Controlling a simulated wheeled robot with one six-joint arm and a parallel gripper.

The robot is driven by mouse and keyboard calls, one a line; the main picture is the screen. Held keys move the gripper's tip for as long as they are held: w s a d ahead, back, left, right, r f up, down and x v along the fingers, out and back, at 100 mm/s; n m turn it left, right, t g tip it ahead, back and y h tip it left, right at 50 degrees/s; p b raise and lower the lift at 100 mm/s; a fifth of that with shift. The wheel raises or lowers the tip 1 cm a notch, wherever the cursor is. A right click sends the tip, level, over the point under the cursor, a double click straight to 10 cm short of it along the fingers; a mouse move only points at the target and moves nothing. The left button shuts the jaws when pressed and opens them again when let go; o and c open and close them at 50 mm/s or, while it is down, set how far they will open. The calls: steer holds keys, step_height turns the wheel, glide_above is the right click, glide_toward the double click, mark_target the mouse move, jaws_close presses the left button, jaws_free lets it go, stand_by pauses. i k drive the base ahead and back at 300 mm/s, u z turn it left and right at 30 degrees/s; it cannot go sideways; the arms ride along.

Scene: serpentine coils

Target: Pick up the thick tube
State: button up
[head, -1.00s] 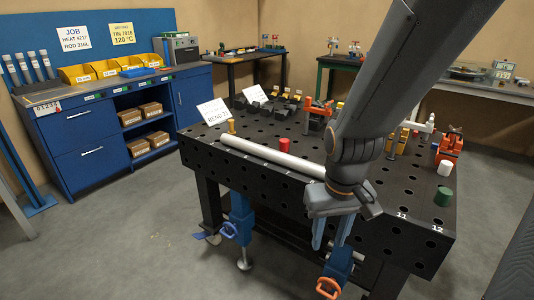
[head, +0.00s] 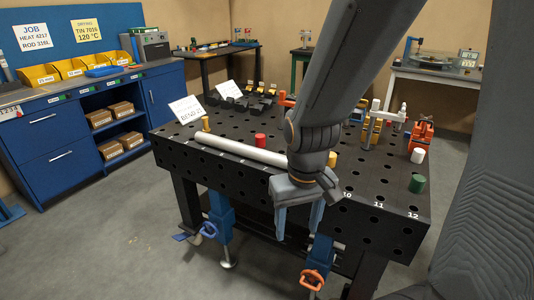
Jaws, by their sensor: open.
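The thick tube (head: 240,149) is a long pale grey cylinder. It lies along the front part of the black perforated table (head: 180,155), and its right end is hidden behind my gripper. My gripper (head: 298,220) points down at the table's front edge, near the tube's right end. Its two blue-grey fingers are apart with nothing seen between them. The fingers appear in front of the table edge, on the near side of the tube.
A red peg (head: 260,140), a yellow peg (head: 332,159), a white peg (head: 417,156) and a green peg (head: 416,184) stand on the table. Orange clamps stand at the back right. A white sign (head: 186,109) stands beyond the tube's left end.

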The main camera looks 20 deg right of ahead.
mark_target(279, 161)
steer(key=z, duration=0.05)
steer(key=k, duration=0.3)
steer(key=u, duration=1.25)
steer(key=i, duration=1.35)
steer(key=z, duration=0.75)
steer(key=i, duration=0.35)
steer(key=z, duration=0.3)
